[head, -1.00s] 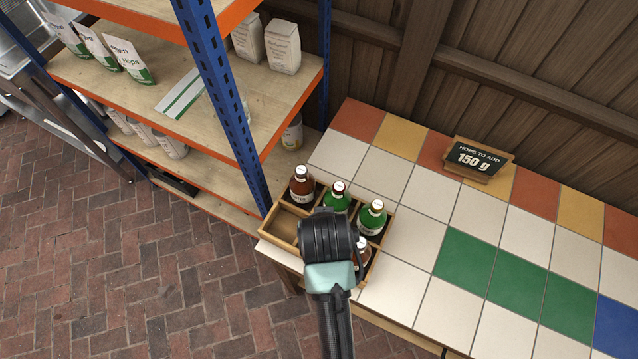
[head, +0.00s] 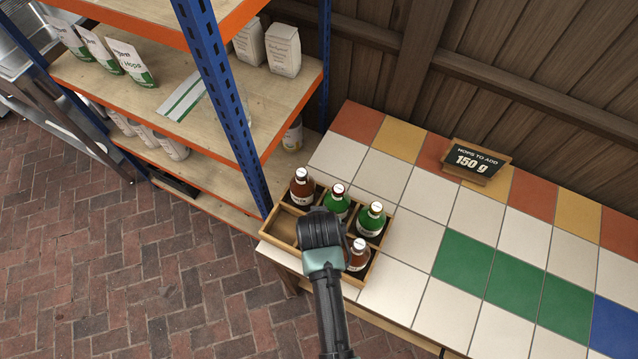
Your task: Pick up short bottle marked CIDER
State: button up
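A wooden crate (head: 281,236) with compartments sits on the left end of the tiled counter. A brown bottle (head: 302,187) stands in its back left compartment, two green bottles (head: 338,199) and (head: 371,219) stand to its right, and another brown bottle (head: 358,255) stands at the front right. The labels are too small to read, so I cannot tell which is CIDER. My gripper (head: 322,228) is over the front middle of the crate, just left of the front brown bottle. Its fingers are hidden below its body.
The front left compartment of the crate looks empty. A blue-posted shelf (head: 225,95) with bags and jars rises close on the left. A small sign reading 150 g (head: 477,160) stands at the back of the counter (head: 420,235); the tiles to the right are clear.

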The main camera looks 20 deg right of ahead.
grip_shut()
jog(key=shift+r, duration=0.1)
dwell(1.2)
